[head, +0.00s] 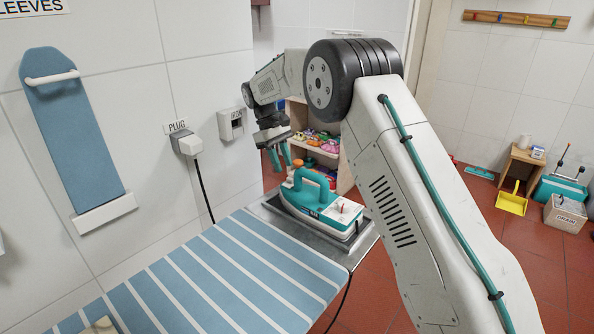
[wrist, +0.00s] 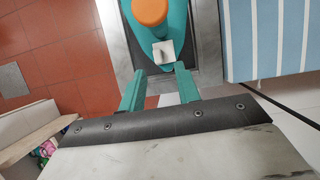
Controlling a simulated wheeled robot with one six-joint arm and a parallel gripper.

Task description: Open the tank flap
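A teal and white steam iron (head: 322,202) rests on a metal plate at the far end of the ironing board. In the wrist view its teal body (wrist: 175,20) carries an orange part (wrist: 150,12) and a small pale square piece (wrist: 163,52) on the side towards my gripper. I cannot tell for sure whether this piece is the tank flap, or whether a flap is open. My gripper (head: 281,160) is beyond the iron in the head view. In the wrist view my gripper (wrist: 160,85) has its teal fingers apart and empty, short of the pale piece.
The striped ironing board (head: 215,275) runs along the tiled wall. A plug (head: 187,144) with a cable and a white wall box (head: 231,124) are close to my forearm. A wooden shelf (head: 345,170) with colourful items stands behind the iron.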

